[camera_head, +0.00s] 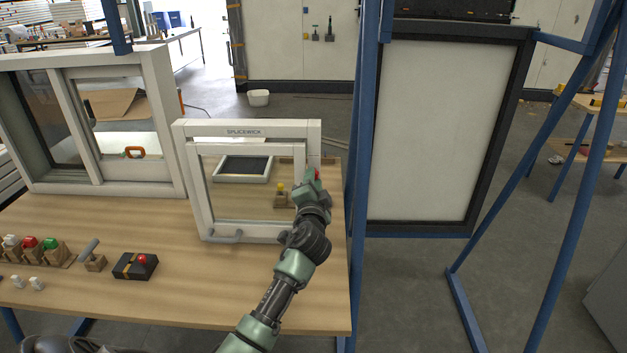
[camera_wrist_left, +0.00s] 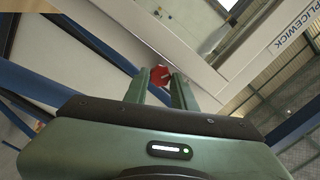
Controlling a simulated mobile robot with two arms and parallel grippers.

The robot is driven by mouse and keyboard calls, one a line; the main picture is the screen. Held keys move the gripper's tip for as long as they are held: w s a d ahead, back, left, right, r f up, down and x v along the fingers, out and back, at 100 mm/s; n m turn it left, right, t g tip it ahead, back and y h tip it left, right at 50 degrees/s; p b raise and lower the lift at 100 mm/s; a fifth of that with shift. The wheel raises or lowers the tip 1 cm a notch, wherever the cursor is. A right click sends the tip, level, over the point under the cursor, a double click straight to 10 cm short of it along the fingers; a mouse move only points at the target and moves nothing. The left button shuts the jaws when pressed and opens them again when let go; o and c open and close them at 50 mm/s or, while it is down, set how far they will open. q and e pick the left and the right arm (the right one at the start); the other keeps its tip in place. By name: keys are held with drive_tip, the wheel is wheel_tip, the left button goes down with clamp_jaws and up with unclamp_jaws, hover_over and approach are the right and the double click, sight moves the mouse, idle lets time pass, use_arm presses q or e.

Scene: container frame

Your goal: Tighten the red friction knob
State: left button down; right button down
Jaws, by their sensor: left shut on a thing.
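The red friction knob (camera_wrist_left: 161,76) sits between the two fingertips in the left wrist view. In the head view a small red part of the knob (camera_head: 317,174) shows at the gripper's tip, on the right side of the white window frame (camera_head: 311,143) marked SPLICEWICK. My left gripper (camera_head: 309,186) is shut on the knob; its fingers (camera_wrist_left: 161,84) stand on either side of it. The window's sash (camera_head: 204,196) stands slightly out from the frame. My right gripper is not in view.
A blue post (camera_head: 363,120) rises close to the right of my left gripper. A larger white sliding window (camera_head: 161,110) stands at left. A black box with a red button (camera_head: 134,266) and several coloured knobs lie on the wooden table (camera_head: 200,300). The table's front middle is clear.

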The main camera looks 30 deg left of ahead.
use_arm(q)
drive_tip(key=shift+f, duration=0.15)
idle(0.3)
drive_tip(key=c, duration=1.1)
unclamp_jaws()
drive_tip(key=shift+c, duration=0.2)
drive_tip(key=b+v, duration=0.1)
drive_tip(key=v, duration=0.7)
drive_tip(key=shift+b, duration=0.3)
drive_tip(key=shift+a, duration=0.1)
